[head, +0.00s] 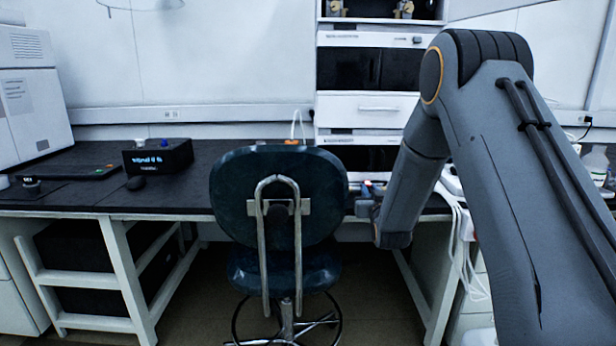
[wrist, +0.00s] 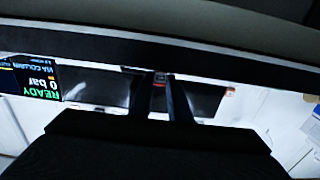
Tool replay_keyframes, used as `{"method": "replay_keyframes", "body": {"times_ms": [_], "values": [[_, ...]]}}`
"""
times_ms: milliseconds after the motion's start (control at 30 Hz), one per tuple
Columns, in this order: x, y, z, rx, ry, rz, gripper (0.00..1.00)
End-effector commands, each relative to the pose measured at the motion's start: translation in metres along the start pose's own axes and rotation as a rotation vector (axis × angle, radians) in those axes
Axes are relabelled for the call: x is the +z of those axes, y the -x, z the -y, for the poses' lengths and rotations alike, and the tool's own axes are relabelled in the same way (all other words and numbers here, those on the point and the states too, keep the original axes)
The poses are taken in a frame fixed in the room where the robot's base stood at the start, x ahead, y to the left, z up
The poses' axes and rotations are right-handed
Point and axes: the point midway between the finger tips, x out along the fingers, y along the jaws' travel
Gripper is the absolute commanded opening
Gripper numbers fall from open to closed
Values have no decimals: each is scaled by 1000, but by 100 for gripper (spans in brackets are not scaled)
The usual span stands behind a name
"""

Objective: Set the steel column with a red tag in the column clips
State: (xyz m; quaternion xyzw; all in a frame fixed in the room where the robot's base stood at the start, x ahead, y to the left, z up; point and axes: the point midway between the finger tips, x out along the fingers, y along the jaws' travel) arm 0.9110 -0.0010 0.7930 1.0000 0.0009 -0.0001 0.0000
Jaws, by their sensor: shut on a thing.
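My gripper (head: 366,203) is low in front of the instrument stack, near the bench edge and just right of the chair back. In the wrist view my gripper's two dark fingers (wrist: 161,88) are shut on the steel column (wrist: 160,76). Only a small grey part with a red mark shows between the fingertips, and the rest is hidden. In the head view a small pinkish-red spot (head: 367,183) shows at the gripper. I cannot make out the column clips in either view.
A dark blue chair (head: 278,200) stands close left of my gripper. The white instrument stack (head: 365,108) rises behind it. The wrist view shows an upside-down display (wrist: 30,80) reading READY, 0 bar. The black bench (head: 90,190) holds a small black box (head: 158,157) and a mouse.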

Motion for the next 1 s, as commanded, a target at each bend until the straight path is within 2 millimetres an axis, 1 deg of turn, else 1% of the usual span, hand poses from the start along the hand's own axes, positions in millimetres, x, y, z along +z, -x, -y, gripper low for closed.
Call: {"method": "replay_keyframes", "body": {"times_ms": [300, 1000], "values": [[-10, 16, 0, -1, 0, 0, 1], [-26, 50, 1, -1, 0, 1, 1]]}}
